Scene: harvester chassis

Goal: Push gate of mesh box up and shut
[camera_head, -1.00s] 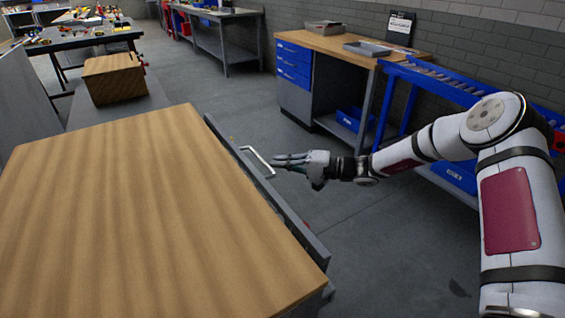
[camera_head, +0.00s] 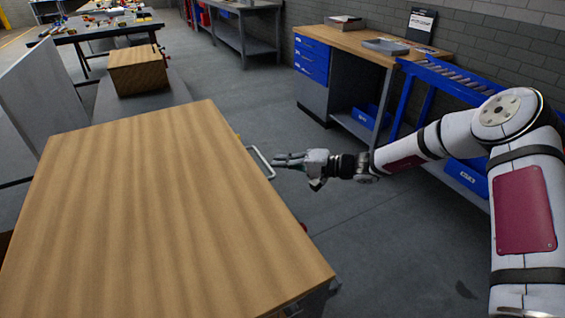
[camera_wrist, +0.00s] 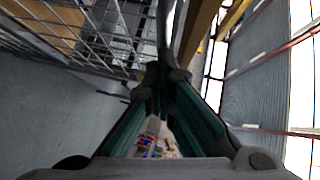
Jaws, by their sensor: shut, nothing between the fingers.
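Wire mesh (camera_wrist: 95,45), at the upper left of the wrist view, belongs to the mesh box. Its gate cannot be told apart clearly. In the head view a wooden-topped unit (camera_head: 165,210) fills the lower left and has a pale handle (camera_head: 260,162) on its right side. My gripper (camera_head: 278,160) is level with this handle, its fingers pointing left and their tips very close to it. I cannot tell whether they touch. In the wrist view the green-sided fingers (camera_wrist: 164,82) come together, shut and empty. The unit's right face is mostly hidden under its top.
A bench with blue drawers (camera_head: 312,62) and a blue roller rack (camera_head: 450,95) stand behind and right of my arm. A wooden block (camera_head: 138,70) sits on a grey surface at the back left. The floor (camera_head: 370,235) right of the unit is clear.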

